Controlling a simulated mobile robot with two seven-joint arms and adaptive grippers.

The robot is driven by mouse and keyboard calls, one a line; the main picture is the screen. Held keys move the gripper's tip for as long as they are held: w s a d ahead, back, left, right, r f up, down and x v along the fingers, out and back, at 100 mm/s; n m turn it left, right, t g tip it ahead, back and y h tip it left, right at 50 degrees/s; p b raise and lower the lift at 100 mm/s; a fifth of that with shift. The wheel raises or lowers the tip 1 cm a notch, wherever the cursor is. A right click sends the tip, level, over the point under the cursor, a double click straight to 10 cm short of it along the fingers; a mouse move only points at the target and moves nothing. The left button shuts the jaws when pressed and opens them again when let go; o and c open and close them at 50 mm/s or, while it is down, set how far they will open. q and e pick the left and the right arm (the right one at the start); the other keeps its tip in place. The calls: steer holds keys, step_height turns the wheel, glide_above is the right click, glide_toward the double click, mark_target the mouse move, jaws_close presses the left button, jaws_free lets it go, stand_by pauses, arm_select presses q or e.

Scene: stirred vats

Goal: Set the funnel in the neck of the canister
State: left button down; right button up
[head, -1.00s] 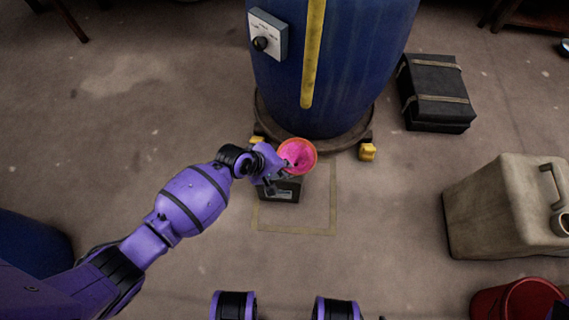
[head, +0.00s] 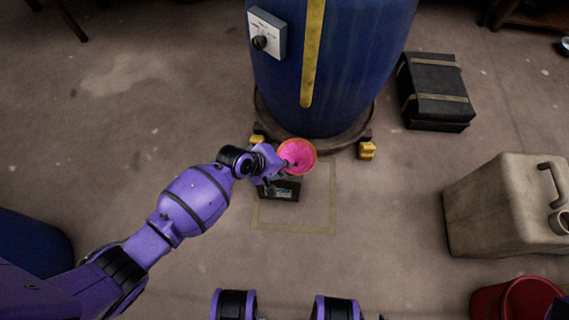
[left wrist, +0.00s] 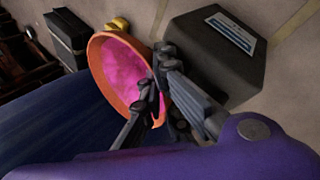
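The funnel (head: 297,156) has an orange rim and a bright pink inside. It is in front of the blue vat, its mouth facing up towards the head camera. My left gripper (head: 284,169) is at its near left side. In the left wrist view the fingers (left wrist: 153,88) lie on either side of the funnel's (left wrist: 108,72) wall and look closed on it. The funnel's spout is hidden. The beige canister (head: 500,205) stands upright at the right, with a handle and a round neck at the right picture edge. My right gripper is out of view.
The blue vat (head: 350,60) stands behind on a base with yellow blocks. A strapped black case (head: 435,92) and red bucket (head: 515,302) are at the right.

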arm_select(q)
steer(key=shift+f, duration=0.15)
steer(key=c, duration=1.9)
jaws_free()
steer(key=shift+o, duration=0.2)
